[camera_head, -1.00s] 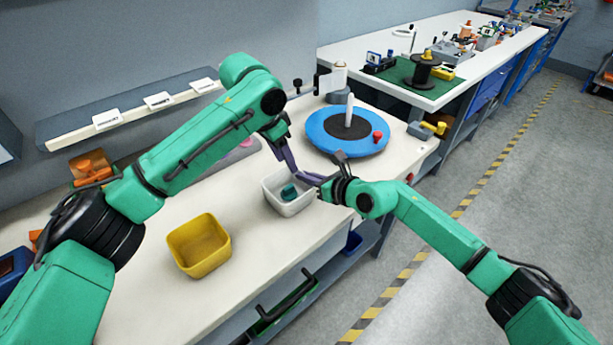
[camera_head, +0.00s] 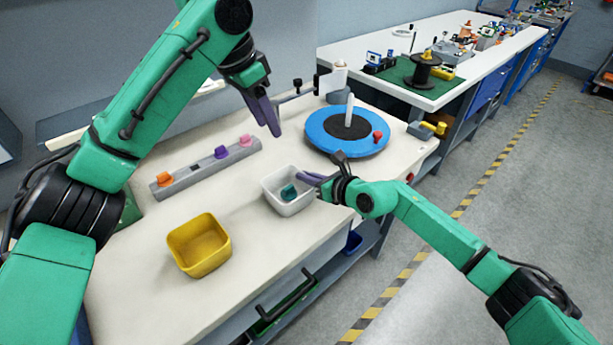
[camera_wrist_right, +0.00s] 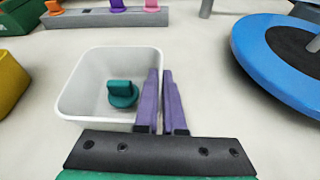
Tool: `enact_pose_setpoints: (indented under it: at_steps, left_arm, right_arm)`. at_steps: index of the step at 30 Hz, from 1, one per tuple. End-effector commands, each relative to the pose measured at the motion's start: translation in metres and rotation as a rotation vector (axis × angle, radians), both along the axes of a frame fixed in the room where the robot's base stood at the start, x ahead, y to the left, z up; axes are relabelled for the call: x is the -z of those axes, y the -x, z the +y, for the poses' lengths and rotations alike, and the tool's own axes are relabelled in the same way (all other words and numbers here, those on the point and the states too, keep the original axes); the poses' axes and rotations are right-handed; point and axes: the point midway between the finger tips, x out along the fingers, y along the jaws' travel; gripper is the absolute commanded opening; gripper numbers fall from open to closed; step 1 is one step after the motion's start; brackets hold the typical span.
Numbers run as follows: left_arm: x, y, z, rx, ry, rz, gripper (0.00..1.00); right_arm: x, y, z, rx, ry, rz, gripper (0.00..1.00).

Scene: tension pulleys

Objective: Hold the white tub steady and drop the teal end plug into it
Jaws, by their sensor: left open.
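The white tub (camera_head: 292,209) stands upright on the bench; it fills the middle left of the right wrist view (camera_wrist_right: 75,92). The teal end plug (camera_head: 289,192) lies inside the tub on its floor, and the right wrist view shows it clearly (camera_wrist_right: 122,94). My right gripper (camera_head: 306,178) is at the tub's right side, shut on its wall, one purple finger inside and one outside. My left gripper (camera_head: 271,128) is open and empty, raised above the bench behind the tub, apart from the plug.
A yellow tub (camera_head: 200,246) stands to the left. A grey rail (camera_head: 205,167) with orange, purple and pink plugs lies behind. A blue round turntable (camera_head: 330,142) with a white post is to the right of the tub. Bare bench lies between rail and tubs.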

Motion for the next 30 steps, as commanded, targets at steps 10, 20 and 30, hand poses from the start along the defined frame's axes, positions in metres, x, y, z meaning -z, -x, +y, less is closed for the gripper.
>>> enact_pose_setpoints:
  at_steps: [10, 20, 30]
  left_arm:
    - [0.000, 0.000, 0.000, 0.000, 0.000, 0.000, 0.48]
    - [0.000, 0.000, 0.000, 0.000, 0.000, 0.000, 0.48]
    - [0.000, 0.000, 0.000, 0.000, 0.000, 0.000, 0.48]
  right_arm:
    - [0.000, 0.000, 0.000, 0.000, 0.000, 0.000, 0.39]
    - [-0.019, 0.040, -0.033, 0.001, 0.006, 0.000, 0.39]
    - [-0.044, 0.086, -0.068, 0.000, 0.002, 0.001, 0.39]
